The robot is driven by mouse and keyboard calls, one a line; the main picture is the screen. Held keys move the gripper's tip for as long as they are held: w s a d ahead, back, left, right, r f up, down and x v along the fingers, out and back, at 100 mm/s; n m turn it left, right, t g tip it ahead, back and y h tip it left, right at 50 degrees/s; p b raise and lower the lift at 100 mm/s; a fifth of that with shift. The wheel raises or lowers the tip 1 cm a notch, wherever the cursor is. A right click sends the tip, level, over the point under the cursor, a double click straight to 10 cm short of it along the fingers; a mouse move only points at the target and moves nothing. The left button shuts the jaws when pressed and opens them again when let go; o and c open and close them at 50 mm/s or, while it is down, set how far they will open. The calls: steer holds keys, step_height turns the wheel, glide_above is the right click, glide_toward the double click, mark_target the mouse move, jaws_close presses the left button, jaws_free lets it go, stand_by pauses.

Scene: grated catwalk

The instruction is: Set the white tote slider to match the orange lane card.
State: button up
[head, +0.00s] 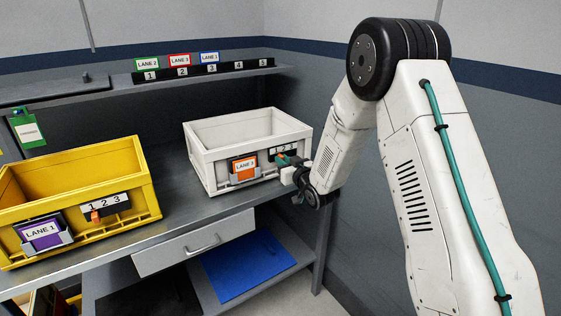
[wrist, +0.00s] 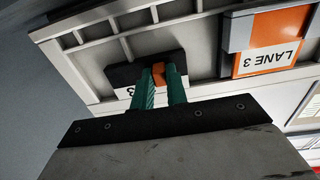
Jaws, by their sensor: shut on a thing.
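The white tote (head: 208,165) stands on the grey bench, and its wall also fills the top of the wrist view (wrist: 205,45). The orange lane card (head: 245,167) sits in a holder on its front; in the wrist view the card (wrist: 268,57) reads LANE 3 upside down. Right of it is a number strip (head: 284,150) marked 1 2 3. My gripper (head: 284,160) is at this strip, with its green fingers (wrist: 163,72) closed around the orange slider knob (wrist: 167,66). A 3 shows just left of the fingers in the wrist view. The fingers hide other numbers, so the exact slider position is unclear.
A yellow tote (head: 78,185) stands at left with a purple LANE 1 card (head: 41,233) and its own orange slider (head: 96,215). A shelf (head: 225,75) behind holds small lane cards over numbered tags. A blue sheet (head: 243,265) lies below the bench.

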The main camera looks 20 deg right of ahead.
mark_target(291, 153)
steer(key=shift+w+d, duration=0.2)
steer(key=shift+d, duration=0.6)
steer(key=shift+w+d, duration=0.25)
steer(key=shift+d, duration=0.55)
steer(key=shift+w+d, duration=0.2)
steer(key=shift+d, duration=0.6)
stand_by(0.6)
steer(key=o, duration=0.6)
steer(key=shift+c, duration=0.2)
steer(key=shift+s, duration=0.1)
steer(key=v, duration=0.6)
steer(key=shift+s, duration=0.4)
steer(key=shift+d+f, duration=0.1)
steer(key=shift+d, duration=0.05)
